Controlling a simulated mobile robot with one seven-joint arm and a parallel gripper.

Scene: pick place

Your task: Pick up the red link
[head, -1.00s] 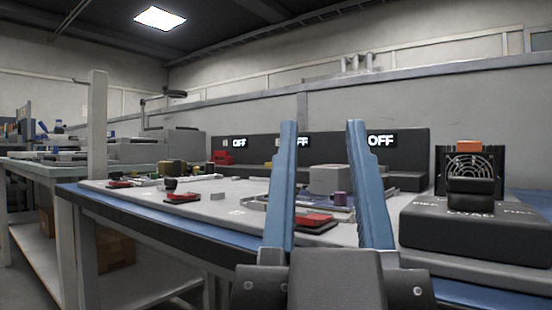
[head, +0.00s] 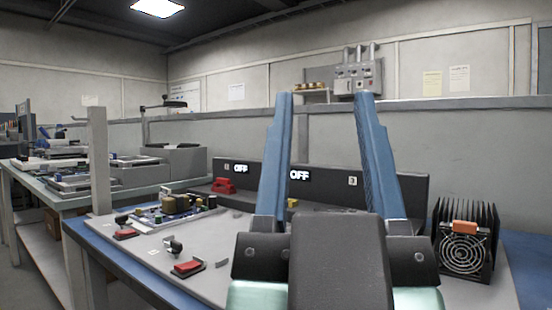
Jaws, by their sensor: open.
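A small red piece (head: 224,186), which looks like the red link, sits at the left end of the dark panel (head: 262,178), beside a lit OFF sign. Its fine shape is too small to tell. My gripper (head: 323,98) is open, with two blue fingers pointing up and away in the middle of the picture. Nothing shows between its fingertips. The red piece is left of and beyond the left finger, apart from it. My gripper body hides the middle of the bench and part of the panel.
Two red-topped switch parts (head: 187,268) (head: 126,234) and a circuit board (head: 176,210) lie on the bench's left part. A black finned fan unit (head: 465,245) with an orange piece (head: 465,228) stands at right. A white post (head: 98,160) rises at left.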

